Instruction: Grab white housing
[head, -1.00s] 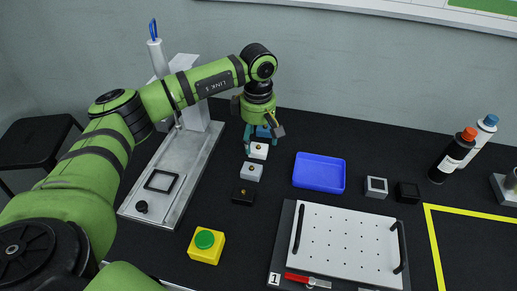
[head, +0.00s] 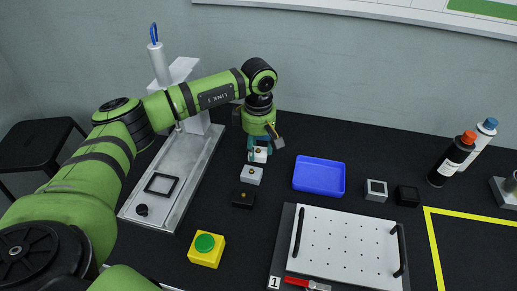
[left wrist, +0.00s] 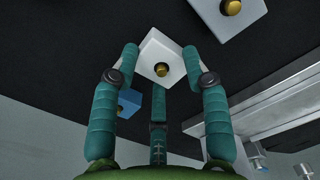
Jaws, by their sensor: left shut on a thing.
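The far white housing (head: 260,155) is a small block with a brass-coloured knob on top. A second white housing (head: 251,175) stands just in front, free of the gripper. My right gripper is not in view.
A black housing (head: 243,198) ends the row. A blue part (left wrist: 129,102) is close beside the fingers. The metal press base (head: 190,185) is left, the blue tray (head: 319,175) right. A yellow button box (head: 206,250) and white perforated plate (head: 345,244) are nearer.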

